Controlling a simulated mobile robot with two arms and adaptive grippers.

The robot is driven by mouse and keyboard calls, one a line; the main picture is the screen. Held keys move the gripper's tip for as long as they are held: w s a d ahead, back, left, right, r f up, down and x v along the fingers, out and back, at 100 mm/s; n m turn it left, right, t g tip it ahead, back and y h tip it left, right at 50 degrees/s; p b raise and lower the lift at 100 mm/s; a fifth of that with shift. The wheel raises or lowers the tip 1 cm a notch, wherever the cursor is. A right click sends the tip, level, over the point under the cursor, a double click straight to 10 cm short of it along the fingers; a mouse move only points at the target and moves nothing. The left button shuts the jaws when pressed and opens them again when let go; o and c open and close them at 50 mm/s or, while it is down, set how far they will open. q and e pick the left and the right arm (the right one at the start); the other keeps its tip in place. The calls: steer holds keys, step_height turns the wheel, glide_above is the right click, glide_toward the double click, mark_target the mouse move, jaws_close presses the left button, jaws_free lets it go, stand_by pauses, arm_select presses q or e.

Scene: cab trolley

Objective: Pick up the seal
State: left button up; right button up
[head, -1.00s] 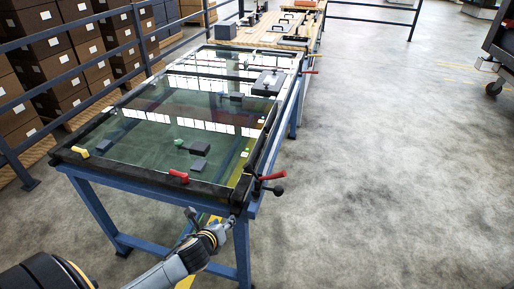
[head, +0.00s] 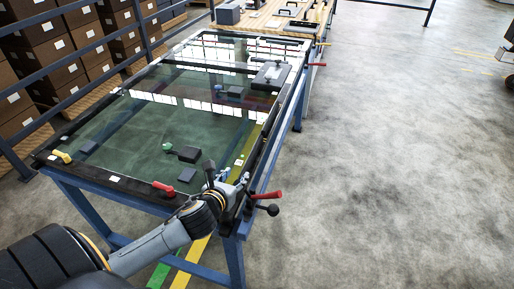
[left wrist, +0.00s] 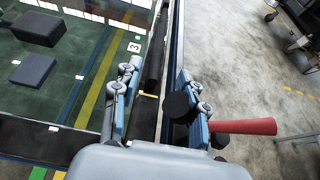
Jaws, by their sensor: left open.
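A long dark strip, which looks like the seal (head: 270,121), lies along the right edge of the glass-topped blue table (head: 95,208). In the left wrist view the dark strip (left wrist: 154,68) runs away from me between the fingers. My left gripper (head: 227,181) is over the table's near right corner, at the near end of the strip. In the left wrist view the gripper (left wrist: 157,92) is open, with one finger on each side of the strip's line. I cannot tell whether either finger touches it. My right gripper is not in view.
A red-handled clamp (head: 265,195) with a black knob sticks out right of the near corner, close to the gripper. Dark blocks (head: 189,154) lie on the glass. Another red handle (head: 164,188) is on the near edge. The floor (head: 400,150) to the right is clear.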

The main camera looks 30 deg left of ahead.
mark_target(249, 160)
arm_select(q)
steer(key=shift+x, duration=1.2)
steer(key=x, duration=0.6)
steer(key=shift+w+a+r, duration=0.1)
steer(key=shift+w, duration=0.25)
steer(key=x, duration=0.4)
steer(key=shift+w+a+f, duration=0.1)
steer(key=shift+w+f, duration=0.3)
steer(key=shift+w, duration=0.05)
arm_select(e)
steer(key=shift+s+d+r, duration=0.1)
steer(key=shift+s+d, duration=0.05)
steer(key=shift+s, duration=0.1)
arm_select(q)
steer(key=shift+s, duration=0.1)
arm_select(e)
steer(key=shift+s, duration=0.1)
arm_select(q)
steer(key=shift+r, duration=0.1)
steer(key=shift+c, duration=1.3)
jaws_close()
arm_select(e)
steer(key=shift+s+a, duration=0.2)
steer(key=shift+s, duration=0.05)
